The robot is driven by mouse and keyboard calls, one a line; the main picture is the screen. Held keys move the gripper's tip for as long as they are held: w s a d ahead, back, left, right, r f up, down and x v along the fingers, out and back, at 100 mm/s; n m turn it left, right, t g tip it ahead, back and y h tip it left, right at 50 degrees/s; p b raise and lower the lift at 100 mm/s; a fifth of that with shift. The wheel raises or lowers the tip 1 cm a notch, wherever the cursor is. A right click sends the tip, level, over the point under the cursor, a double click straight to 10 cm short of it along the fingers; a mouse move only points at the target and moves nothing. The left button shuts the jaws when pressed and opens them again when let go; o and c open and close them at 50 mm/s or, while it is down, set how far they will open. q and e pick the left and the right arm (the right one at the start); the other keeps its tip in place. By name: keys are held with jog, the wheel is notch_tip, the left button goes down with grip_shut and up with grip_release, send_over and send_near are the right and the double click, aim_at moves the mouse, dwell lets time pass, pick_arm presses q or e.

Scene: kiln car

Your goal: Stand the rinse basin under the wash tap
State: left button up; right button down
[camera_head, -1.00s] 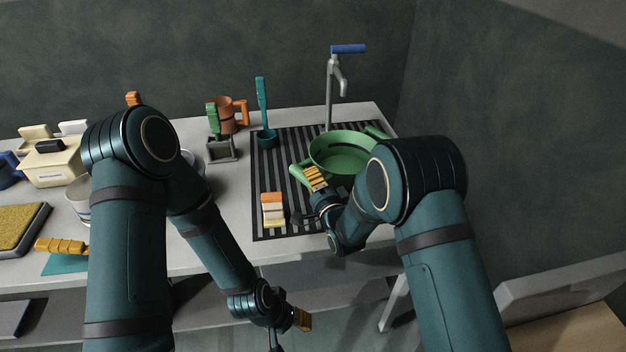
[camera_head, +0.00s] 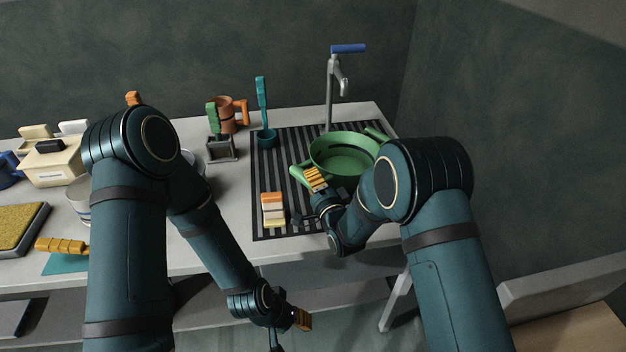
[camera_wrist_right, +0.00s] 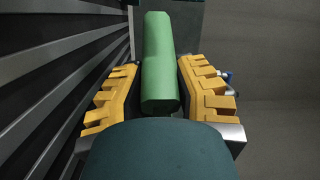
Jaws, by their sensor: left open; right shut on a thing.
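The green rinse basin (camera_head: 345,155) is on or just above the striped drain mat at the right of the counter, below the wash tap (camera_head: 332,85). I cannot tell whether its base touches the mat. My right gripper (camera_head: 315,180) is shut on the basin's near-left handle; the handle (camera_wrist_right: 158,65) stands between the yellow fingers in the right wrist view. My right forearm hides a little of the basin's right side. My left gripper (camera_head: 302,320) is open and empty, low in front of the counter's front edge.
The striped mat (camera_head: 270,185) carries an orange and cream block (camera_head: 273,210) and a teal brush in a holder (camera_head: 266,138). An orange mug (camera_head: 232,115) and a grey box (camera_head: 221,148) stand left of it. The wall is close behind.

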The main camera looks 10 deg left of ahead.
jog(key=shift+f, duration=0.3)
jog(key=c, duration=0.7)
grip_release()
jog(key=shift+c, duration=0.2)
jog(key=shift+s, duration=0.1)
jog(key=shift+v, duration=3.9)
jog(key=shift+d, duration=0.1)
jog(key=r+v, duration=0.1)
jog(key=v, duration=1.1)
jog(key=shift+f, duration=0.45)
